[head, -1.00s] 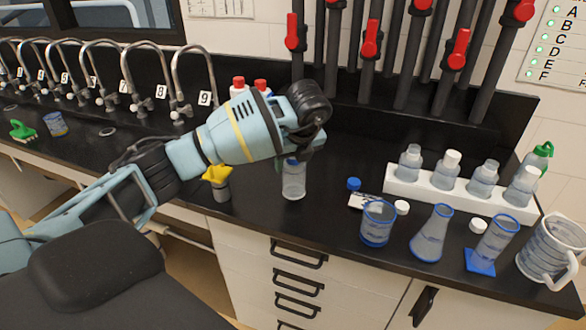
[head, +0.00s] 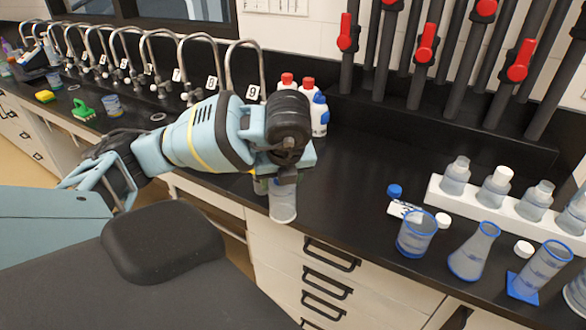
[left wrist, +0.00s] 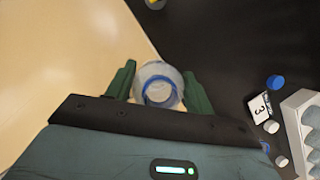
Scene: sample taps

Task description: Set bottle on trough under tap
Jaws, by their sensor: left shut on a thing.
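My left gripper (head: 284,176) is shut on a clear bottle (head: 283,206) with a blue ring at its mouth. The gripper hides the bottle's top in the head view. In the left wrist view the bottle (left wrist: 159,82) sits between the two green fingers (left wrist: 160,88), over the counter's front edge with pale floor beside it. A row of grey gooseneck taps (head: 245,44) with number cards runs along the back left. A small pale oval (head: 158,117) lies in the counter before the taps. I cannot make out a trough clearly. My right gripper is not in view.
The black counter (head: 345,190) is clear right of my arm. A beaker (head: 416,235), a flask (head: 474,252) and a white bottle rack (head: 510,212) stand at the right. White bottles with red caps (head: 308,90) stand behind my gripper. A green brush (head: 82,109) lies at the left.

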